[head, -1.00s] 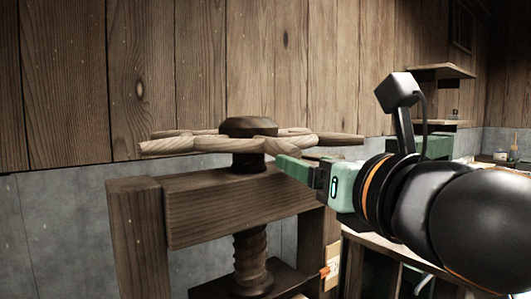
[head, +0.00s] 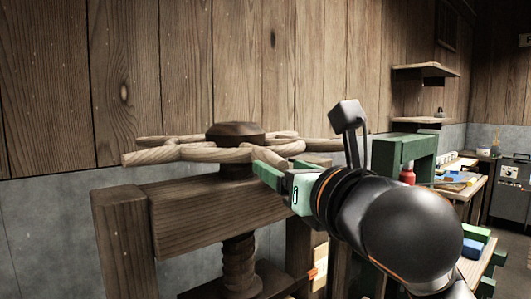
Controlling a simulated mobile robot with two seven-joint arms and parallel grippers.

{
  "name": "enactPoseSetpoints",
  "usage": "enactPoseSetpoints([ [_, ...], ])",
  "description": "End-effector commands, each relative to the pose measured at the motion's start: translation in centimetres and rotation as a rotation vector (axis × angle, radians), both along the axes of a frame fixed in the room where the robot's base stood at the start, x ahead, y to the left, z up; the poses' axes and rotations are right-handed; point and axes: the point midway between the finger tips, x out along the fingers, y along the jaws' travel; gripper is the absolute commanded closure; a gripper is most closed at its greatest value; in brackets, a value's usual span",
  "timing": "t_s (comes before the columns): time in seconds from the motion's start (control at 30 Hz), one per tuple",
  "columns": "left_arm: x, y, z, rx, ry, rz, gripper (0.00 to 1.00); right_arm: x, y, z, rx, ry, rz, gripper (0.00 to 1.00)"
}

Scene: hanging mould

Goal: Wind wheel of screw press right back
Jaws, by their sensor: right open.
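The screw press stands in front of me, with a dark wooden crossbeam (head: 205,212) and a threaded wooden screw (head: 240,264) below it. On top sits the pale wooden wheel (head: 215,154) with several spoke handles and a dark round hub (head: 235,132). My right gripper (head: 268,172) is at the near right side of the wheel, just under a handle. Its green fingers point left toward the hub, and they look apart. Whether they touch the wheel I cannot tell. My left gripper is out of view.
A plank wall (head: 190,70) stands close behind the press. A dark cabinet (head: 511,188) is at the far right.

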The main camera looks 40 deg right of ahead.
Motion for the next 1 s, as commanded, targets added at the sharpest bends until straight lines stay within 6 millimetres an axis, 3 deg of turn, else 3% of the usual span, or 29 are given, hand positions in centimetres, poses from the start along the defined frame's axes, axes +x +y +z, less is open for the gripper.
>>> enactPoseSetpoints([
  [0.37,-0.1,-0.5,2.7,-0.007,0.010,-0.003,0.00,3.5,-1.1,0.3,0.004,0.009,-0.009,0.31],
  [0.6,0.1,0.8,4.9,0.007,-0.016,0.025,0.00,4.8,-1.4,0.4,0.007,0.007,-0.010,0.31],
  [0.8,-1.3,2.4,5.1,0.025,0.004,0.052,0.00,5.5,-1.5,0.2,0.003,0.007,-0.007,0.31],
  [1.0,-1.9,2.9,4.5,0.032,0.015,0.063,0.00,7.6,-2.0,-0.1,0.005,0.004,-0.007,0.31],
])
